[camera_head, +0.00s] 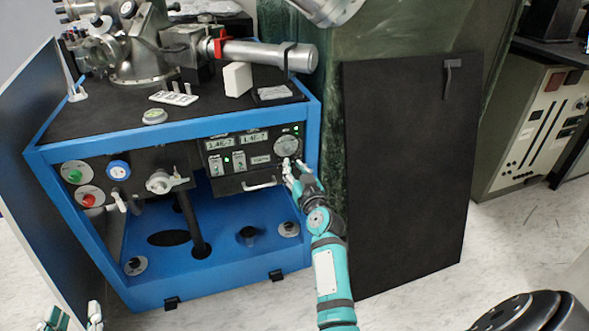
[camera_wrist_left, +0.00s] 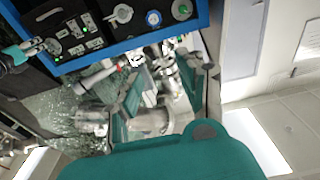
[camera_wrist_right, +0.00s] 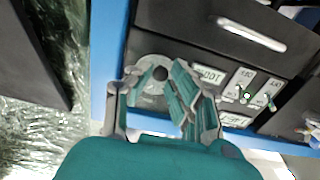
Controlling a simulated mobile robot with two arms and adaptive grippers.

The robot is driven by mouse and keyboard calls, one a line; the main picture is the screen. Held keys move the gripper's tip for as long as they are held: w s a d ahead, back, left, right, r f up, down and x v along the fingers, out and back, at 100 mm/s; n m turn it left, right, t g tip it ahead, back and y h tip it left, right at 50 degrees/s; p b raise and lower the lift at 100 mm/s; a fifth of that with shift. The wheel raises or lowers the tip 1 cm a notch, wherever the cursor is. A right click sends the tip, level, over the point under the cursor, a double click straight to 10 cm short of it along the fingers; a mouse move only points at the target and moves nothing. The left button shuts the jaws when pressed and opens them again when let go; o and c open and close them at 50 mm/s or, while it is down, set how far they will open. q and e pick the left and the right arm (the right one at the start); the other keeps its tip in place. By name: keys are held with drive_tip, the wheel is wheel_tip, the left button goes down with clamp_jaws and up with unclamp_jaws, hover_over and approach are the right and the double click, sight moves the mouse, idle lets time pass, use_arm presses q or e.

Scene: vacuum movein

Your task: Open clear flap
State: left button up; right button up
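I cannot make out a clear flap with certainty in any view. The blue-framed cabinet has a dark control panel (camera_head: 245,153) with a round silver dial (camera_head: 288,145) at its right end. My right gripper (camera_head: 290,169) is just below this dial. In the right wrist view, the right gripper (camera_wrist_right: 161,84) has its fingers apart in front of the dial (camera_wrist_right: 151,98), partly hiding it; I cannot tell whether they touch. My left gripper (camera_head: 75,318) is at the bottom left of the head view, away from the panel, with its fingers apart and nothing seen between them.
A grey handle (camera_head: 263,184) lies below the panel. A black board (camera_head: 405,180) leans close to the right of my right arm. Metal vacuum parts (camera_head: 135,45) stand on the cabinet top. An open side panel (camera_head: 45,170) stands at the left.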

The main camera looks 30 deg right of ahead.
clamp_jaws()
